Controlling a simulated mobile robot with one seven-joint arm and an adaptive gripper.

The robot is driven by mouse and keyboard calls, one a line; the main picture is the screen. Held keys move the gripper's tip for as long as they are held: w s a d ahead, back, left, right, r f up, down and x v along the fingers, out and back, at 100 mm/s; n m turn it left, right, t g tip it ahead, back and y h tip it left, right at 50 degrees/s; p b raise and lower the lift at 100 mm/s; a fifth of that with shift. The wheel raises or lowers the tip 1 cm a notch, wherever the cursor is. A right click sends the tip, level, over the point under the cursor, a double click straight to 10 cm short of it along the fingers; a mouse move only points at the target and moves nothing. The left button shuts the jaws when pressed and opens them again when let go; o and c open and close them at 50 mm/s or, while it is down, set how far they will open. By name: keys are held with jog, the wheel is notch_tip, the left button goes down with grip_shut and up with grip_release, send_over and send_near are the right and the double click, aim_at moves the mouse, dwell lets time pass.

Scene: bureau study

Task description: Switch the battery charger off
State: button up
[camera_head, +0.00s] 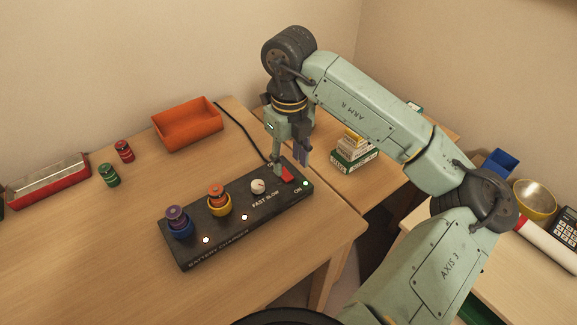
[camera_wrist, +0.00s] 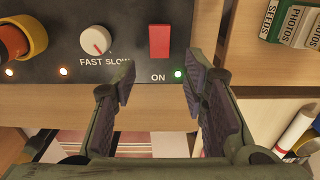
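The black battery charger (camera_head: 222,239) lies on the wooden desk and also shows in the wrist view (camera_wrist: 125,15). Its red switch (camera_wrist: 159,40) sits above the "ON" label, with a lit green lamp (camera_wrist: 178,73) beside the label. In the head view the switch (camera_head: 288,175) is partly behind my gripper (camera_head: 291,168). My gripper (camera_wrist: 159,84) is open and empty, its fingers apart on either side of the switch's line. I cannot tell whether a finger touches the charger. A white FAST/SLOW knob (camera_wrist: 96,40) is left of the switch.
A battery stands in a blue socket (camera_head: 180,231) and another in a yellow socket (camera_head: 219,209). Green (camera_head: 109,176) and red (camera_head: 124,151) batteries stand behind, near an orange tray (camera_head: 188,124). Small labelled boxes (camera_head: 353,150) lie to the right. The desk's left front is clear.

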aim_at(289, 178)
jog(key=shift+f, duration=2)
jog(key=shift+c, duration=0.4)
grip_shut()
